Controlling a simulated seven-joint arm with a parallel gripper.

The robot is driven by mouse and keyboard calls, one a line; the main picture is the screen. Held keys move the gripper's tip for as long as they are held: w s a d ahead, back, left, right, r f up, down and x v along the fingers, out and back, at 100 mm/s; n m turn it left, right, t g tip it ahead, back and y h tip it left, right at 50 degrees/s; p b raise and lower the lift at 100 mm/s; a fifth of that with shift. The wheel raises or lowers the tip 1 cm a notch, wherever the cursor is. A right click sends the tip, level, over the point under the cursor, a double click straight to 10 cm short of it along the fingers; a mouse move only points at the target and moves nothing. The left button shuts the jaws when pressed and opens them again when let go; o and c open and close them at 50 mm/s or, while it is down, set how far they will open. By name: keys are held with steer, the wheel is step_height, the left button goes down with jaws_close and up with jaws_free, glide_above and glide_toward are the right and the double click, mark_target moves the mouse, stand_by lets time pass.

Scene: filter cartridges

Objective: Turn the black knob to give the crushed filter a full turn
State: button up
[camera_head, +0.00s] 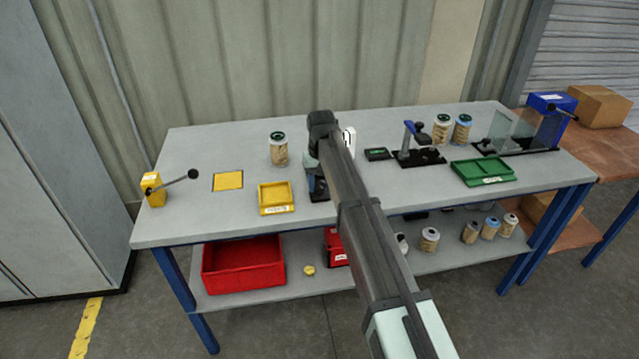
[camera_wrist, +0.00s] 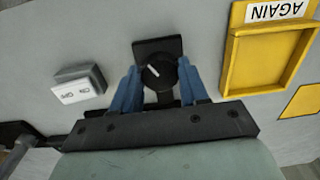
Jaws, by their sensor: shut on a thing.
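In the wrist view the black knob (camera_wrist: 158,72) has a white pointer line, which points to the upper left. It sits on a dark base plate (camera_wrist: 157,46). My gripper (camera_wrist: 160,80) has its two blue fingers on either side of the knob and is shut on it. In the head view my arm covers the knob, and my gripper (camera_head: 318,180) shows only in part at the table's middle. I cannot make out a crushed filter at the knob in either view.
A white switch box (camera_wrist: 79,87) stands beside the knob. A yellow tray marked AGAIN (camera_wrist: 232,70) is on the other side. In the head view a filter jar (camera_head: 278,150) stands behind the yellow tray (camera_head: 262,198). A green tray (camera_head: 457,172) and a lever device (camera_head: 404,155) stand right.

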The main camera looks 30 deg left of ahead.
mark_target(320, 185)
steer(key=n, duration=0.6)
steer(key=shift+n, duration=0.3)
steer(key=n, duration=0.5)
steer(key=shift+w+n, duration=0.1)
steer(key=shift+n, duration=0.2)
steer(key=o, duration=1.1)
steer(key=shift+c, duration=0.2)
steer(key=shift+r, duration=0.15)
step_height(320, 185, up, 14)
steer(key=shift+f, duration=0.2)
steer(key=shift+w, duration=0.1)
